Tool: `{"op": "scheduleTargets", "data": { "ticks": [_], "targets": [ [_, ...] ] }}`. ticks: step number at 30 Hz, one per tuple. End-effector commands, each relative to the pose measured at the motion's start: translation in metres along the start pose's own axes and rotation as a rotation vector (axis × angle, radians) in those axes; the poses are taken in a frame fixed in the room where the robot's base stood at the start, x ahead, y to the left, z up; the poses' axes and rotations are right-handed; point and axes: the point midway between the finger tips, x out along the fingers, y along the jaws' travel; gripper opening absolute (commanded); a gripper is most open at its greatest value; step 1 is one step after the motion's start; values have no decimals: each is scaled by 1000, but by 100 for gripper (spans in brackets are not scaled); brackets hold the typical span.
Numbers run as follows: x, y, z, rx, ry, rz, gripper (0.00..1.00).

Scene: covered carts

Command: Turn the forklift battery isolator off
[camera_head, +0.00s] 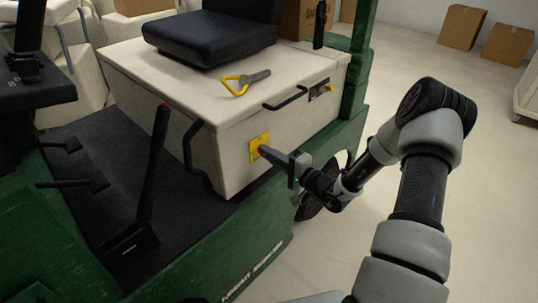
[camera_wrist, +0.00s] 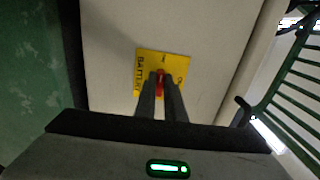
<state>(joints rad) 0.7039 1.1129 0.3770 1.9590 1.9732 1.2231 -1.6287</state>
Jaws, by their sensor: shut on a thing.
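The battery isolator is a yellow plate (camera_head: 257,145) on the cream side panel of the forklift's seat box. In the wrist view the yellow plate (camera_wrist: 145,62) carries dark lettering that reads in part "BATT", and a red isolator handle (camera_wrist: 160,80) stands at its middle. My gripper (camera_head: 264,150) reaches the plate from the right. In the wrist view its two dark fingers (camera_wrist: 161,82) are shut on the red handle, one on each side. The fingers hide part of the handle, and its exact angle is hard to tell.
The green forklift (camera_head: 250,260) has a black seat (camera_head: 210,35) on its cream seat box (camera_head: 150,65). A yellow and grey tool-like item (camera_head: 245,82) lies on top. A black lever (camera_head: 153,160) rises from the floor plate. Cardboard boxes (camera_head: 462,27) stand at the back right.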

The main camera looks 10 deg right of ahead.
Motion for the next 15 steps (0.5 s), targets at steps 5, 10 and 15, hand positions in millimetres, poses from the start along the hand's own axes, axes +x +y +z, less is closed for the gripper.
{"op": "scheduleTargets", "data": {
  "ticks": [5,10,15],
  "targets": [
    [0,0,0,-3,1,1,0],
    [0,0,0,-3,1,1,19],
    [0,0,0,-2,0,1,28]
  ]
}}
